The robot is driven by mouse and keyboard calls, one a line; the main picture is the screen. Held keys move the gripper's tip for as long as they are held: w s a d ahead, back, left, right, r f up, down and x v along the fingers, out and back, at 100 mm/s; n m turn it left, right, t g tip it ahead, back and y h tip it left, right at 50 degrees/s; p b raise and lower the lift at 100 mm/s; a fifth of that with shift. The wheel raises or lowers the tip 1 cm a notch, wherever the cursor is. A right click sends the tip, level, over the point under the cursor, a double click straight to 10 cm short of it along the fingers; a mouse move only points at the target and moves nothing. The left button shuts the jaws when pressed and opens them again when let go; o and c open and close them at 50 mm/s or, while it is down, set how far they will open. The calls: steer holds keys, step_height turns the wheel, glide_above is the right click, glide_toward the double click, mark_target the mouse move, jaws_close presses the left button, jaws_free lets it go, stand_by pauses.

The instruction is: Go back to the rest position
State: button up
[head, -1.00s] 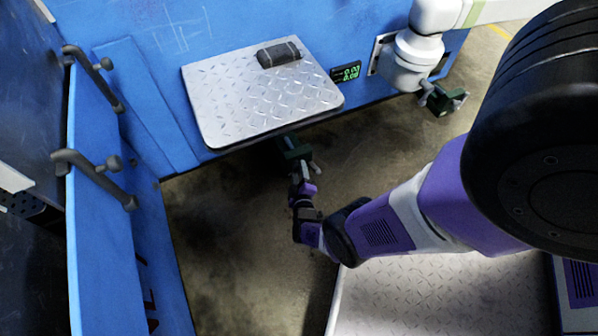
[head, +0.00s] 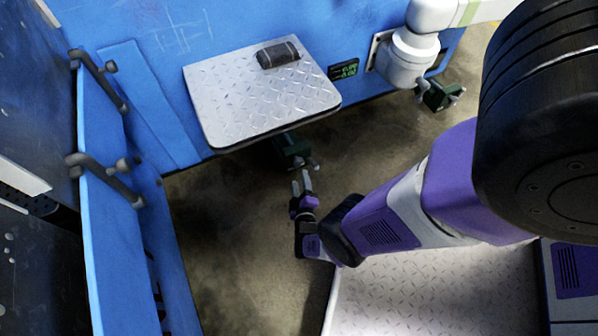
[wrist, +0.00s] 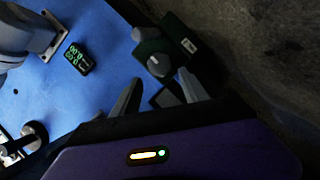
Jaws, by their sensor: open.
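My gripper (head: 302,183) is open and empty, low over the floor in front of the scale plate in the head view. Its fingers (wrist: 160,95) also show in the wrist view, spread apart with nothing between them. A dark green box with grey knobs (head: 293,150) sits under the front edge of the plate, just beyond the fingertips. What looks like the same kind of box (wrist: 165,55) is ahead of the fingers in the wrist view. My purple arm runs from the right down to the gripper.
The diamond-patterned metal plate (head: 240,108) carries a dark grey block (head: 278,54). A green-digit display (head: 343,70) is beside it. A white robot arm (head: 405,55) is mounted at upper right. A blue panel with grey handles (head: 105,180) stands at left. Bare floor (head: 230,235) is open between.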

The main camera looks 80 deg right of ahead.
steer(key=shift+s+a+r, duration=0.1)
steer(key=shift+s+a, duration=0.05)
steer(key=shift+a, duration=0.25)
stand_by(0.4)
steer(key=w+d+r+m+t+y, duration=0.1)
steer(key=w+d+r+m+t, duration=0.15)
steer(key=w, duration=0.65)
steer(key=w+a+r+t+y, duration=0.25)
steer(key=a+r+t, duration=0.2)
steer(key=r, duration=0.25)
steer(key=s+a+r+n+t+y, duration=0.15)
steer(key=s+a+r+y, duration=0.25)
steer(key=s+a+r, duration=0.55)
steer(key=s+a+r+n+y, duration=0.2)
steer(key=s+a+r+y, duration=0.15)
steer(key=a+r, duration=0.6)
steer(key=s+a+r+n+t+y, duration=0.1)
steer(key=s+a+r+y, duration=0.2)
steer(key=s+a+r, duration=0.7)
steer(key=w+d+r+p, duration=0.1)
steer(key=d+r+p, duration=0.1)
steer(key=r+p, duration=1.6)
steer(key=w+d+r+p, duration=0.2)
steer(key=r+p, duration=1.6)
steer(key=r, duration=0.3)
